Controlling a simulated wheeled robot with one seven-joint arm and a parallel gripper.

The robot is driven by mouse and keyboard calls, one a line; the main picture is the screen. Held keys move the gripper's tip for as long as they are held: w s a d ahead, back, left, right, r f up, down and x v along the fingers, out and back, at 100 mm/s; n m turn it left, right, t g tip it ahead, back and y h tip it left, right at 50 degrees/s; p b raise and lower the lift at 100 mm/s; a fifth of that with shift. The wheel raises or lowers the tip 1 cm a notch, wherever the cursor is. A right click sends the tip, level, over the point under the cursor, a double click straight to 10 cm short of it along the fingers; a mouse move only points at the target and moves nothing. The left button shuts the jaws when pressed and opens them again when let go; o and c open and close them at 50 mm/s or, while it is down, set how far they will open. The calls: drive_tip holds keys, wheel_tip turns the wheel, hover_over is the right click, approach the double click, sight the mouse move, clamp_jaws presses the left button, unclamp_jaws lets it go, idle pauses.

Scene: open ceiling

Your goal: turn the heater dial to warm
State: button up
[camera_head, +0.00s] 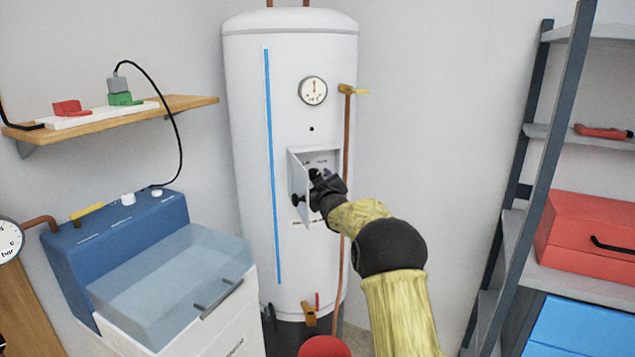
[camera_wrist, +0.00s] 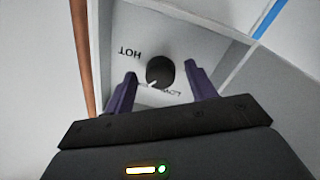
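The heater (camera_head: 250,130) is a tall white tank with a small open box in its front. In the wrist view the dial (camera_wrist: 160,70) is a round black knob with a white pointer mark on its lower left rim. "HOT" is printed upside down at its upper left, and partly covered lettering that seems to read "LOW" is below it. My gripper (camera_wrist: 162,86) is open, with one purple finger on each side of the dial. Gaps show between fingers and knob. In the head view my gripper (camera_head: 322,184) hides most of the dial.
The box's small door (camera_head: 298,178) stands open at the left of my gripper. A copper pipe (camera_head: 346,130) runs down just right of the box. A round gauge (camera_head: 312,90) is above.

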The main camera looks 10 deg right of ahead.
drive_tip(key=shift+s, duration=0.1)
drive_tip(key=s+d+b, duration=0.1)
drive_tip(key=s+b, duration=0.1)
drive_tip(key=s, duration=1.5)
drive_tip(key=shift+d+f, duration=0.4)
drive_tip(key=shift+s, duration=0.1)
drive_tip(key=s+f+m+g+h, duration=0.2)
drive_tip(key=s+f+m+g, duration=0.2)
drive_tip(key=s+f+g, duration=0.8)
drive_tip(key=s+a+f+m+g, duration=0.15)
drive_tip(key=s+f, duration=0.25)
drive_tip(key=s, duration=0.7)
drive_tip(key=s+f+m+g, duration=0.2)
drive_tip(key=s+f, duration=0.3)
drive_tip(key=s, duration=0.6)
drive_tip(key=w+p+v, duration=0.2)
drive_tip(key=p+v, duration=0.9)
drive_tip(key=w+r+p+v, duration=0.1)
drive_tip(key=w+p+v, duration=0.2)
drive_tip(key=p+v, duration=0.8)
drive_tip(key=shift+w+r+p, duration=0.2)
drive_tip(key=shift+r+p, duration=0.1)
drive_tip(key=shift+p, duration=0.15)
